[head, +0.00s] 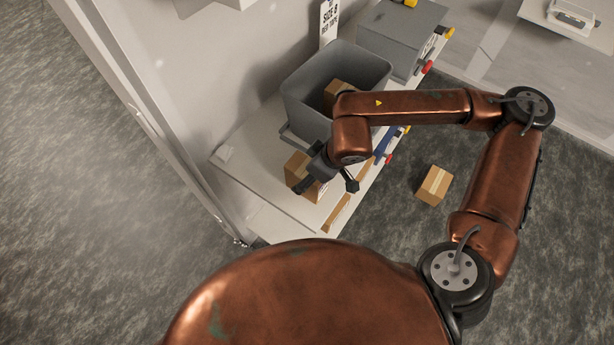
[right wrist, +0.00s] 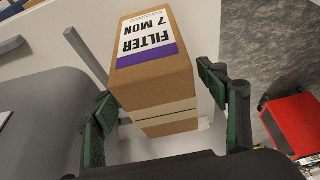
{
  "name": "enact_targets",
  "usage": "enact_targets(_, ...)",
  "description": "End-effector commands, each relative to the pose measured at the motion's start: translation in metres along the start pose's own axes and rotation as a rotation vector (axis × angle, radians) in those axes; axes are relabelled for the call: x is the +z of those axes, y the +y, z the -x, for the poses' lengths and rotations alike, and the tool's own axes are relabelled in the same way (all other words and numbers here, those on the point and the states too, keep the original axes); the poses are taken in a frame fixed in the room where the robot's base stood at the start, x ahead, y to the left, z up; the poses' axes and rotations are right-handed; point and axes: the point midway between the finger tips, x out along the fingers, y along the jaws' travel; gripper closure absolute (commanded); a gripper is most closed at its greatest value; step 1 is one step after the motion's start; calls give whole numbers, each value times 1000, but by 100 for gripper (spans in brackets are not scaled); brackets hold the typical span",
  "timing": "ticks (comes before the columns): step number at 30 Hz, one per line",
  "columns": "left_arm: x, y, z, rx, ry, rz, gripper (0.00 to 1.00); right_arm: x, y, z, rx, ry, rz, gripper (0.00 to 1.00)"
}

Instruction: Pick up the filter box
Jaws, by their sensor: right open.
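The filter box (right wrist: 158,85) is a brown cardboard carton with a white and purple label reading "FILTER 7 MON". In the head view the filter box (head: 296,163) stands on the white bench, partly hidden by my gripper. My right gripper (head: 326,185) is open at the box. In the right wrist view its green-padded fingers (right wrist: 158,95) lie on either side of the carton, the right one close to its side. I cannot tell whether either finger touches it. My left gripper is not in view.
A grey bin (head: 302,95) with another carton (head: 338,90) inside stands behind the filter box on the bench (head: 240,135). A grey case (head: 405,30) is farther back. Another carton (head: 435,186) lies on the floor to the right. A wall borders the bench's left side.

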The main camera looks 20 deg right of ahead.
Motion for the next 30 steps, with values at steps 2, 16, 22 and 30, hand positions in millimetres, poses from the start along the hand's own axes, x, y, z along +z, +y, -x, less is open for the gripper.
enact_targets(2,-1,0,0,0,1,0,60,0,0,-10,-1,-1,-3,33)
enact_targets(16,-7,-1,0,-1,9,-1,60,1,1,-16,0,0,-5,43)
enact_targets(22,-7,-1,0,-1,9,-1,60,1,1,-15,0,0,-5,57)
enact_targets(30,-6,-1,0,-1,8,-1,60,1,1,-15,0,0,-5,75)
